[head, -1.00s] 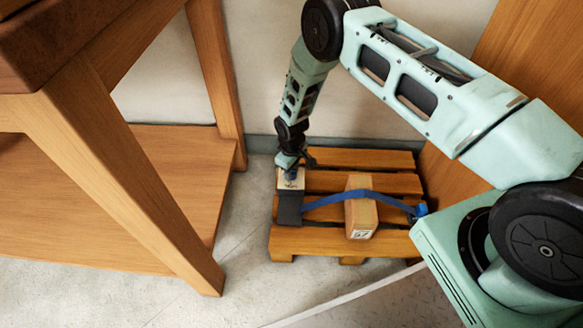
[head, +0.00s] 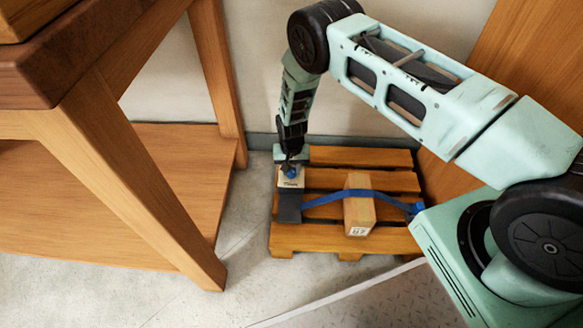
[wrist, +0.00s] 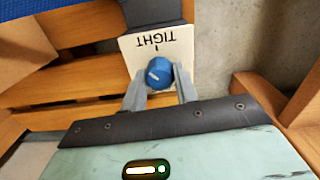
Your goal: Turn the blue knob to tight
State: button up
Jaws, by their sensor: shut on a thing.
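The blue knob (head: 291,173) sits on a pale plate (head: 288,183) at the left side of the wooden pallet. In the wrist view the knob (wrist: 158,74) has a white pointer mark directed left and slightly down in the picture. The plate (wrist: 133,45) reads TIGHT, upside down, with a short tick beside the word; the pointer is turned away from that tick. My gripper (wrist: 161,86) has one grey finger on each side of the knob and is shut on it. In the head view my gripper (head: 289,163) comes down from above.
A blue strap (head: 330,196) runs from a dark grey piece (head: 289,208) over a cardboard box (head: 359,213) on the pallet (head: 315,240). A wooden table (head: 150,205) stands close on the left. The wall is behind, and a wooden panel (head: 530,80) is on the right.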

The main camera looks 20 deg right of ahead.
aim_at(291, 170)
jog(key=m, duration=0.3)
jog(key=shift+m, duration=2.6)
jog(key=o, duration=1)
jog(key=shift+c, duration=0.2)
jog(key=shift+r, duration=0.15)
notch_tip(291, 170, up, 17)
jog(key=p, duration=0.6)
jog(key=shift+r, duration=0.1)
